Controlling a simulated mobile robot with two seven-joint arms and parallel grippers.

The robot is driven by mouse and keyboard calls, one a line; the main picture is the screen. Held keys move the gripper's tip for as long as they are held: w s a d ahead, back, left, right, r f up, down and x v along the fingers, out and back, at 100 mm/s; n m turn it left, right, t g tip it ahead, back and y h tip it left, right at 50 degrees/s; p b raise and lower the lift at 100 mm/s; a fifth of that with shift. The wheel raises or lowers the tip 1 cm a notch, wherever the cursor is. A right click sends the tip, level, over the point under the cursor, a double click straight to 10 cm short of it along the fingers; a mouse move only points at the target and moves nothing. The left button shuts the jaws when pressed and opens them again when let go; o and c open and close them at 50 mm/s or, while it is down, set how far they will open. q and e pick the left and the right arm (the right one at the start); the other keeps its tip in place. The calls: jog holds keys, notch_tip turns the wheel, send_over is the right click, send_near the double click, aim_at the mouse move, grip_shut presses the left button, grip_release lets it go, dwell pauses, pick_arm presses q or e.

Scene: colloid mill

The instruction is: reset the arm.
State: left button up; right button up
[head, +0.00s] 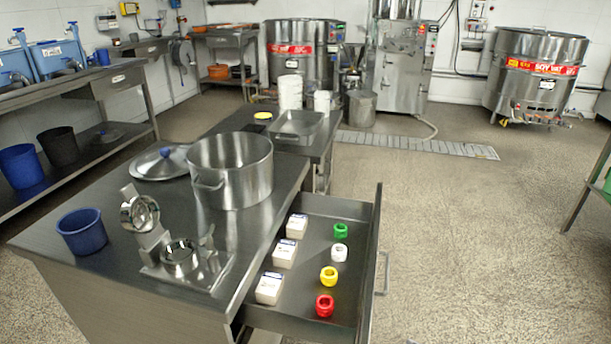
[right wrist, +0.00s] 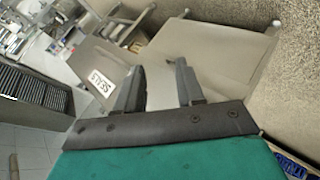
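No arm or gripper of mine shows in the head view. My right gripper (right wrist: 160,78) shows in the right wrist view. Its two dark fingers stand apart with nothing held between them. Beyond the fingers are grey metal surfaces and a white label reading SEALS (right wrist: 101,83). My left gripper is in neither view.
In the head view a drawer (head: 372,262) stands open on the right of the steel table (head: 95,290), holding white boxes (head: 284,254) and coloured rings (head: 329,276). A pot (head: 231,172), its lid (head: 160,163), a metal device (head: 180,258) and a blue cup (head: 82,232) are on top.

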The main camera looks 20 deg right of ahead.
jog(key=s+a+r+m+g+y, duration=0.1)
jog(key=s+a+r+m+g, duration=0.3)
jog(key=a, duration=0.3)
jog(key=s+a+r+m+g+y, duration=0.1)
jog(key=s+a+r+m+g, duration=0.25)
jog(key=a+r, duration=0.3)
jog(key=w+a+f+t+y, duration=0.3)
jog(key=w+a+f+t, duration=0.25)
jog(key=w+t, duration=0.3)
pick_arm(q)
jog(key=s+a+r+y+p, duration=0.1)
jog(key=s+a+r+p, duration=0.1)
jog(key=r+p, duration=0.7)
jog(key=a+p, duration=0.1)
jog(key=p, duration=0.4)
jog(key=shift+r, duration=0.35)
pick_arm(e)
notch_tip(320, 180, up, 10)
jog(key=s+d+h, duration=0.1)
jog(key=d, duration=0.1)
jog(key=shift+r+g, duration=0.15)
jog(key=shift+g, duration=0.15)
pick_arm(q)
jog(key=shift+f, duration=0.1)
pick_arm(e)
jog(key=shift+s+d+n, duration=0.15)
jog(key=shift+n, duration=0.1)
